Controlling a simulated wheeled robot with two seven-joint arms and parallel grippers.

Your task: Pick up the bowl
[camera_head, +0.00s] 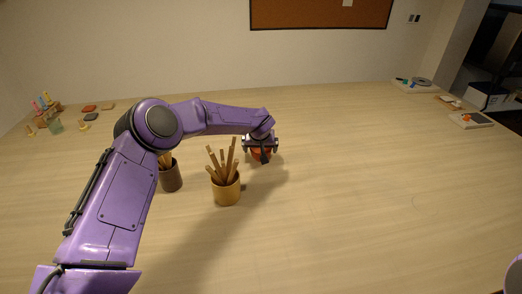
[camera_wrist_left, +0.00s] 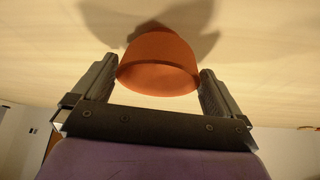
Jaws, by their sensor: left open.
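An orange-red bowl (camera_head: 262,154) stands on the table beyond the brush pots, partly hidden by my left gripper in the head view. In the left wrist view the bowl (camera_wrist_left: 158,62) sits between the two fingers. My left gripper (camera_head: 261,150) is open, with one finger on either side of the bowl. My right gripper is not in view.
A tan pot of sticks (camera_head: 227,192) and a dark brown pot (camera_head: 171,178) stand in front of the bowl, near my left arm. Small tools and tiles (camera_head: 90,108) lie at the far left. Trays (camera_head: 471,120) sit at the far right.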

